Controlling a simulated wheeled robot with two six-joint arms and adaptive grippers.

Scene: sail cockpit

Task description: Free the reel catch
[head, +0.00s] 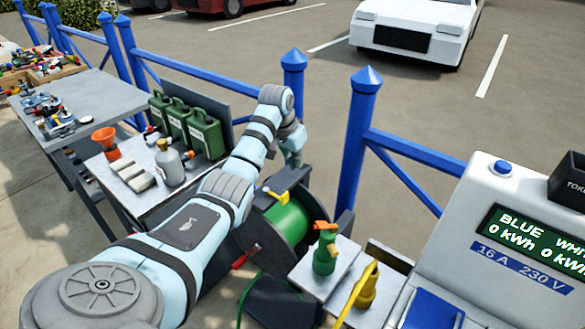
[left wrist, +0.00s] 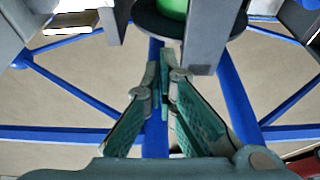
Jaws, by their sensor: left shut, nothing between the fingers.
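The cable reel (head: 289,222) has a green drum between dark side discs and stands in a dark frame. A yellow lever (head: 274,196) sits at its top and a red handle (head: 240,262) at its lower left; I cannot tell which is the catch. My left gripper (head: 294,158) is beyond the reel's top, apart from the yellow lever, its fingertips partly hard to make out. In the left wrist view its fingers (left wrist: 167,68) are shut and empty, near a grey upright (left wrist: 213,38) and below the reel's dark disc (left wrist: 150,22). My right gripper is out of view.
Blue fence posts (head: 357,140) and rails stand close to the reel. A table (head: 120,195) with green cans (head: 204,134) lies left. A shelf (head: 345,252) with green and yellow plugs and a charging pillar (head: 500,250) stand right.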

